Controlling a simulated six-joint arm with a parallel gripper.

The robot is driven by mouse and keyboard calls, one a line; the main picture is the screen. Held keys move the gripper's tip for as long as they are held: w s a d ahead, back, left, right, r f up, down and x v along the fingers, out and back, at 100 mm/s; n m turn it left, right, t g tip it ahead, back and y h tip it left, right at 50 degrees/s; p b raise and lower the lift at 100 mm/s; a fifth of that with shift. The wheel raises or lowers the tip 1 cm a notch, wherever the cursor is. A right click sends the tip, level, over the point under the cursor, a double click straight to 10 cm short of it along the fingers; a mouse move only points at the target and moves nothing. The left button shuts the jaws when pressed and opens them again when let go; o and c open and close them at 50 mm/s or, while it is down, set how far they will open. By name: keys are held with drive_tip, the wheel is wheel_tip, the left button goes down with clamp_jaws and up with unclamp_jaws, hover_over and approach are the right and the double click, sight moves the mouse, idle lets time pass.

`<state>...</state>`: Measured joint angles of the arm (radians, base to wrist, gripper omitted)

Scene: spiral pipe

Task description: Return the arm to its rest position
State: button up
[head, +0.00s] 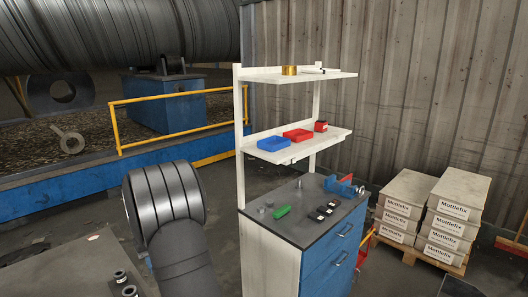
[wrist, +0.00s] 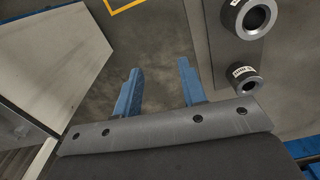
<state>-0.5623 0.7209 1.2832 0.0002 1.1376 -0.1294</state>
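My arm (head: 170,225) shows as dark grey, rounded links in the lower left of the head view. Its gripper end cannot be made out there. In the wrist view my gripper (wrist: 159,66) has two blue fingers spread wide apart. Nothing is between them, only the grey floor below and beyond.
A dark-topped workbench (head: 330,218) with blue drawers stands right of my arm, with shelves (head: 335,135) above. Grey ring-shaped parts (wrist: 247,80) sit on a plate right of my fingers. A yellow railing (head: 175,120) is behind. Stacked boxes (head: 455,196) stand at right.

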drive_tip(key=d+f+m, duration=0.2)
drive_tip(key=d+f, duration=0.2)
drive_tip(key=d, duration=0.5)
drive_tip(key=d+f+m, duration=0.2)
drive_tip(key=d+f, duration=0.2)
drive_tip(key=d, duration=0.5)
drive_tip(key=d+f+m, duration=0.2)
drive_tip(key=d+f, duration=0.3)
drive_tip(key=d, duration=0.4)
drive_tip(key=shift+d+m, duration=0.15)
drive_tip(key=shift+m, duration=0.15)
drive_tip(key=w+a+r+n, duration=0.1)
drive_tip(key=a+r, duration=0.3)
drive_tip(key=a, duration=0.5)
drive_tip(key=w+a+r+n, duration=0.1)
drive_tip(key=a+r+n, duration=0.2)
drive_tip(key=a, duration=0.6)
drive_tip(key=shift+a+r, duration=0.4)
drive_tip(key=shift+r, duration=0.45)
drive_tip(key=shift+w, duration=0.1)
